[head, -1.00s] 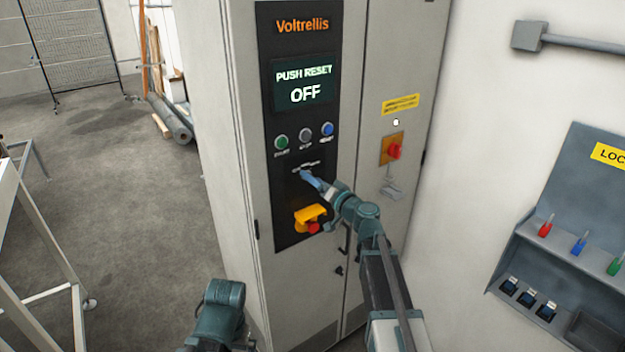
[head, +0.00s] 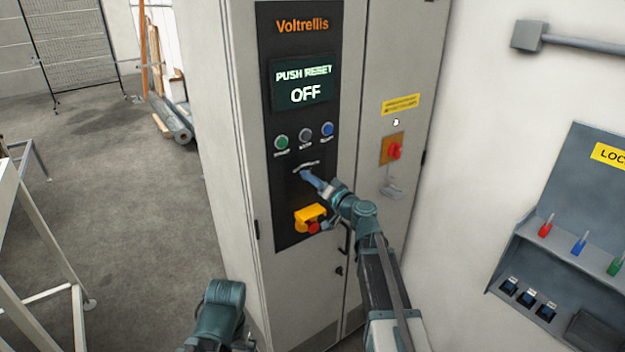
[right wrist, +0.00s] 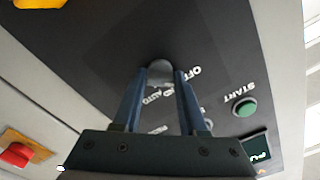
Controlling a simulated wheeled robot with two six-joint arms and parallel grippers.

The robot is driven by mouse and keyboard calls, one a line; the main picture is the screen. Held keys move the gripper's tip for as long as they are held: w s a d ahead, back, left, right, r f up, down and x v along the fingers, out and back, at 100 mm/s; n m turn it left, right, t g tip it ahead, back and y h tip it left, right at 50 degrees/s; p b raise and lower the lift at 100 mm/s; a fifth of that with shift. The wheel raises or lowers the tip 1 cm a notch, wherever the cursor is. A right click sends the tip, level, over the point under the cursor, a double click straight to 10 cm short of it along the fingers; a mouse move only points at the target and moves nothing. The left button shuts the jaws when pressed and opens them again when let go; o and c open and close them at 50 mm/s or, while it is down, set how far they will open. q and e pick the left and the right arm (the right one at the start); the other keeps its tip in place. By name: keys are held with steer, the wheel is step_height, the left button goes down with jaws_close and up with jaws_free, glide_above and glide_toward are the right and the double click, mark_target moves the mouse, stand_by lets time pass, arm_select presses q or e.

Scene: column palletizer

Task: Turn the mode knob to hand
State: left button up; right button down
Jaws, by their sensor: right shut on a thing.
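The mode knob (right wrist: 160,70) is a small grey round-topped knob on the dark control panel (head: 264,90). My right gripper (right wrist: 161,84) is shut on it, one blue finger on each side. In the head view the right gripper (head: 305,175) meets the panel below the button row and covers the knob. Printed labels sit around the knob in the right wrist view. OFF is readable and AUTO is partly hidden by a finger; the knob's pointing direction cannot be told. The display (head: 304,84) reads PUSH RESET and OFF. Only part of my left arm shows, without its gripper.
Green (head: 281,142), grey (head: 305,135) and blue (head: 327,129) buttons sit just above the knob. A red emergency stop (head: 313,227) on a yellow housing is close below. A red rotary switch (head: 394,151) is to the right. A lockout board (head: 570,200) hangs on the right wall.

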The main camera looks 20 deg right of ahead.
steer(key=m, duration=0.5)
steer(key=shift+f+m, duration=0.1)
steer(key=shift+m, duration=2.2)
steer(key=shift+c, duration=2.3)
jaws_free()
steer(key=v, duration=1.4)
steer(key=shift+w, duration=0.15)
